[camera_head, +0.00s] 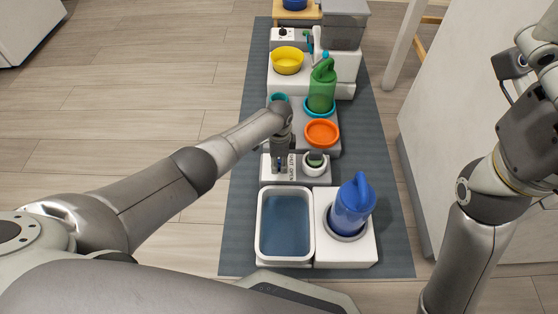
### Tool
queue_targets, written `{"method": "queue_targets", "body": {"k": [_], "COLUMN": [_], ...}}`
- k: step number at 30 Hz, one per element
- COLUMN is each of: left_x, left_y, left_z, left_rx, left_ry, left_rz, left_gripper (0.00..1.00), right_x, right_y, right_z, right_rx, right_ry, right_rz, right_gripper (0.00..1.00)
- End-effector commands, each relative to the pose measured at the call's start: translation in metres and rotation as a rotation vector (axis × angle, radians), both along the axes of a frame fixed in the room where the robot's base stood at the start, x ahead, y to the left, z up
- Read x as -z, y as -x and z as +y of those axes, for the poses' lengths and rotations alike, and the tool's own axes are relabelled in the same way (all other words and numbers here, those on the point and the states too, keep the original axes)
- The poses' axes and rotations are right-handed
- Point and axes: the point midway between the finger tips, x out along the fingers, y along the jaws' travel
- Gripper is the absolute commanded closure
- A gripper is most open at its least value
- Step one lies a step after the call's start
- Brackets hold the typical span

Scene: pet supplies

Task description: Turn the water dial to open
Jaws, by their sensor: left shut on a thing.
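A light panel (268,176) with dark lettering that seems to read SHUT and OPEN stands behind the water basin. My left gripper (280,166) points down over the left part of this panel, beside the lettering. It is shut on the water dial, which is mostly hidden behind the fingers. I cannot tell which way the dial points. The basin (261,223) in front is white and holds blue water. My right arm stands at the right side, and its fingers do not show.
A blue jug (353,208) stands right of the basin. Behind are an orange bowl (322,132), a green watering can (322,88) and a yellow bowl (287,60). A blue-grey mat (393,240) lies underneath.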

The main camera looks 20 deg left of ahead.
Motion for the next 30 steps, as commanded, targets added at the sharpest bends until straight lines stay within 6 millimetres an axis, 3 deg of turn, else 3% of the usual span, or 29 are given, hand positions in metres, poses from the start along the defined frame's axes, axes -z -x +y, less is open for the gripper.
{"method": "queue_targets", "body": {"k": [15,30], "left_x": [0.0002,0.0001], "left_y": [0.0005,0.0005], "left_z": [-0.0014,-0.0016], "left_rx": [0.371,0.460], "left_ry": [0.003,0.003], "left_rz": [0.000,0.001], "left_gripper": [0.89,0.89], "right_x": [0.0034,0.0013], "right_y": [-0.0026,-0.0008], "right_z": [0.0000,0.0000], "right_rx": [0.000,0.000], "right_ry": [0.000,0.001], "right_rz": [0.015,0.004], "right_gripper": [0.00,0.00]}}
